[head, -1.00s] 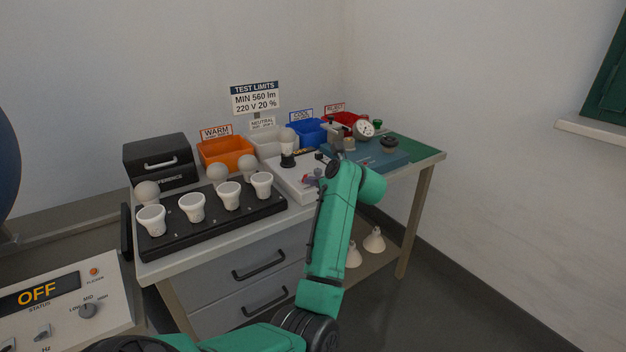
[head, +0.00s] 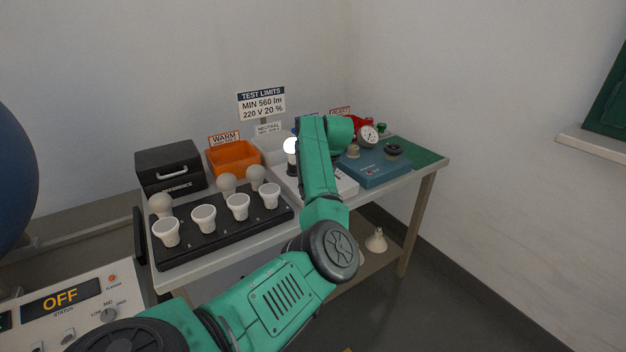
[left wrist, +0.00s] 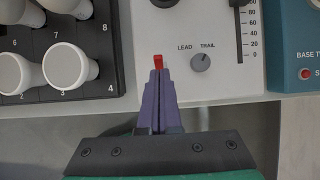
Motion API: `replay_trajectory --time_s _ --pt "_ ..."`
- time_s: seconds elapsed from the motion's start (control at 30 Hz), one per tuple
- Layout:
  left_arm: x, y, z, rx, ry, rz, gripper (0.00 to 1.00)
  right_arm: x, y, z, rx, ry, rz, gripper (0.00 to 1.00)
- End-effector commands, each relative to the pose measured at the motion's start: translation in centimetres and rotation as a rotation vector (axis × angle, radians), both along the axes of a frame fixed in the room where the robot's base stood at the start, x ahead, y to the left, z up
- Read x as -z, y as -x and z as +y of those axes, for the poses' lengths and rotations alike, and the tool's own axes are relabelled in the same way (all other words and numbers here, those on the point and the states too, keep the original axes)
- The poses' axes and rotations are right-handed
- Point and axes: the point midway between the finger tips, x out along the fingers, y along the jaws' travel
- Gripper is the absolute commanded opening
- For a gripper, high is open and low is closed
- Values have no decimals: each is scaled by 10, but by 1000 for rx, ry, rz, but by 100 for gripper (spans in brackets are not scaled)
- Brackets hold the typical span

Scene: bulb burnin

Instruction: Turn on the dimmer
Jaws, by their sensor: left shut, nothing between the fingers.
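The dimmer is a white box (head: 347,184) on the bench, partly hidden by my left arm in the head view. Its white panel (left wrist: 182,85) fills the middle of the left wrist view, with a red switch (left wrist: 158,62), a grey LEAD/TRAIL knob (left wrist: 201,62) and a black slider beside a scale. My left gripper (left wrist: 158,74) is shut and empty, its purple fingertips right at the red switch; I cannot tell whether they touch it. In the head view this gripper is hidden behind my arm. A bulb (head: 291,145) by the dimmer glows bright white. My right gripper is not in view.
A black rack (head: 222,228) with white-based bulbs stands left of the dimmer. A blue-topped instrument (head: 374,168) with a gauge (head: 368,136) stands to its right. An orange bin (head: 235,158) and a black case (head: 170,166) are behind. A control panel (head: 85,300) reads OFF at lower left.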

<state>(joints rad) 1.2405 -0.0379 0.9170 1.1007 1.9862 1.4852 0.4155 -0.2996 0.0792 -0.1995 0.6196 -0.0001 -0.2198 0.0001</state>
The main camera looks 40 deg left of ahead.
Motion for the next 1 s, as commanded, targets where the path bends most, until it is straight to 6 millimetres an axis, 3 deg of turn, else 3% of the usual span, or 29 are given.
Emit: replay_trajectory --time_s 0.4,0.77,0.87,1.0 --pt "-16 0 0 0 -2 -3 0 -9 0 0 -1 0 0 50" --pt "-19 0 0 0 -3 -2 0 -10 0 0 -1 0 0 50" --pt "-30 0 -1 -1 -4 -3 0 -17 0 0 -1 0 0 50" --pt "-61 0 -3 -2 -3 -6 0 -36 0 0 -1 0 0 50"
